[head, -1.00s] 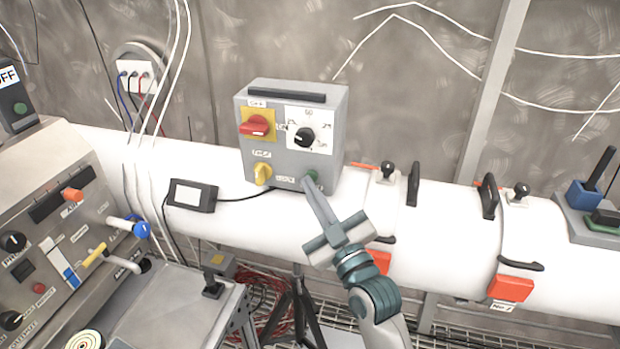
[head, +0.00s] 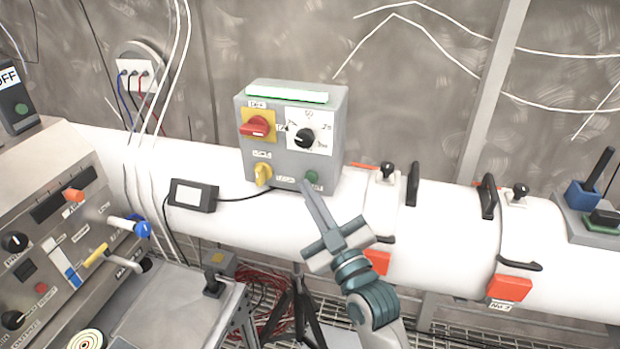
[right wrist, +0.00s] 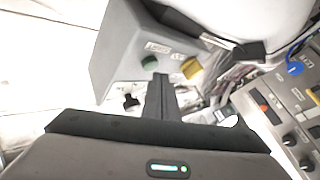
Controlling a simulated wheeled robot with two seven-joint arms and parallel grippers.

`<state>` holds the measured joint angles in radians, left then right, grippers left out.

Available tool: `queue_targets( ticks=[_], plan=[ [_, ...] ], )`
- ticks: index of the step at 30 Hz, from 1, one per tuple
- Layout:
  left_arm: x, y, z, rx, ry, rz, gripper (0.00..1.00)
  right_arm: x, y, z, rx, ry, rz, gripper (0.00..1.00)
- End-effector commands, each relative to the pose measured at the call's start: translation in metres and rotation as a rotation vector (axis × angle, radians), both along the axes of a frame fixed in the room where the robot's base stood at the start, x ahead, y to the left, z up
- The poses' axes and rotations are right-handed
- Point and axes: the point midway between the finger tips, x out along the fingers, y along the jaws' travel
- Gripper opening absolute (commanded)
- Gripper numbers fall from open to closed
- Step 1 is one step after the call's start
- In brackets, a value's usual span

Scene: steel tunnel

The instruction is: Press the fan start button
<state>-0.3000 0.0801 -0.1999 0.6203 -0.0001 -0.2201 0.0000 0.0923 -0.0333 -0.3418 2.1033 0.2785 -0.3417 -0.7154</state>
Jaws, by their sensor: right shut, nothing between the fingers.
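The grey control box (head: 325,120) stands on the white pipe in the head view. It carries a red switch on a yellow plate (head: 257,127), a black knob on a white plate (head: 305,138), a yellow knob (head: 263,174) and a green button (head: 312,177) at lower right. The light bar (head: 287,92) on its top glows green-white. My right gripper (head: 306,184) is shut and empty, its tips just below and left of the green button, which shows uncovered. In the right wrist view the green button (right wrist: 149,62) lies just beyond the fingertips (right wrist: 160,76). My left gripper is not in view.
The white pipe (head: 440,210) runs across, with black handles and orange clamps right of the box. A small black device (head: 193,195) sits on the pipe at left. A grey console (head: 60,240) with knobs and levers fills the left side.

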Motion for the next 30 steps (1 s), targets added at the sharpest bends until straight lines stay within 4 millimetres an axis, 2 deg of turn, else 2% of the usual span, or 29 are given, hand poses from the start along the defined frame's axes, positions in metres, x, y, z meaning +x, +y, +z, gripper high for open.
queue_targets(
  ticks=[8, 24, 30],
  plan=[
    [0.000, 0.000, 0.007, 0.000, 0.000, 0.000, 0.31, -0.011, 0.004, 0.001, 0.001, 0.001, 0.000, 0.00],
    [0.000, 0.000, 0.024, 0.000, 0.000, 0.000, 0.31, -0.052, 0.017, 0.001, 0.000, 0.002, 0.001, 0.00],
    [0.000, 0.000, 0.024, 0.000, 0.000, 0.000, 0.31, -0.057, 0.019, 0.000, 0.001, 0.000, 0.000, 0.00]
  ],
)
